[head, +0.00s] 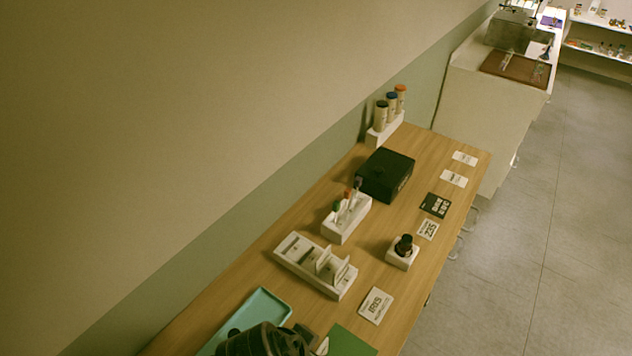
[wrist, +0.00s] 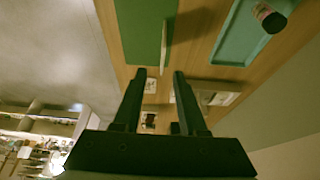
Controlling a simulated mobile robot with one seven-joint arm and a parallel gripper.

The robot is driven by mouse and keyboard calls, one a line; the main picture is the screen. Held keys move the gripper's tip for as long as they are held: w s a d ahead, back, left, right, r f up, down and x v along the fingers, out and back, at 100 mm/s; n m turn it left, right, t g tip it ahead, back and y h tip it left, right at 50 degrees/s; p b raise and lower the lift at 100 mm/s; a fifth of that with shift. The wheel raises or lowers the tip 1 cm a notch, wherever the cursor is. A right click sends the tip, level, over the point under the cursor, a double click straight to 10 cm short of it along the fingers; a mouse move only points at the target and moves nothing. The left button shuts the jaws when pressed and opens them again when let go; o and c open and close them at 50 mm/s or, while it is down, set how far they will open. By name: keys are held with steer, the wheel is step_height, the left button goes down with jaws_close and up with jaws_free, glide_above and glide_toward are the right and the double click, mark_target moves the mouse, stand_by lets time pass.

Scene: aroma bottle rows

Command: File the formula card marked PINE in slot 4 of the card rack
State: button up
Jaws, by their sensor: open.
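My gripper (wrist: 158,76) is open in the wrist view, its two dark fingers apart over the table. A thin pale upright edge (wrist: 163,48), perhaps a card seen edge-on, shows just beyond the fingertips by the green mat (wrist: 140,30). I cannot read PINE on it or on any card. In the head view a small pale piece (head: 322,346) shows beside my dark arm end. The white card rack (head: 290,262) stands on the table with upright pale cards or dividers towards its right end. I cannot read its slot numbers.
A teal tray (head: 262,304) lies left of the green mat (head: 350,342), with a bottle (wrist: 270,18) on it in the wrist view. A flat card (head: 376,305), a bottle in a white holder (head: 402,257), a vial stand (head: 347,222) and a black box (head: 386,174) surround the rack.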

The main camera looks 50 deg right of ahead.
mark_target(317, 351)
steer(key=shift+w+p+x, duration=0.1)
steer(key=shift+p+x, duration=0.5)
steer(key=shift+x, duration=1.5)
steer(key=shift+w+p+x, duration=0.15)
steer(key=shift+p+x, duration=0.4)
steer(key=shift+x, duration=1.55)
steer(key=shift+a, duration=0.15)
jaws_close()
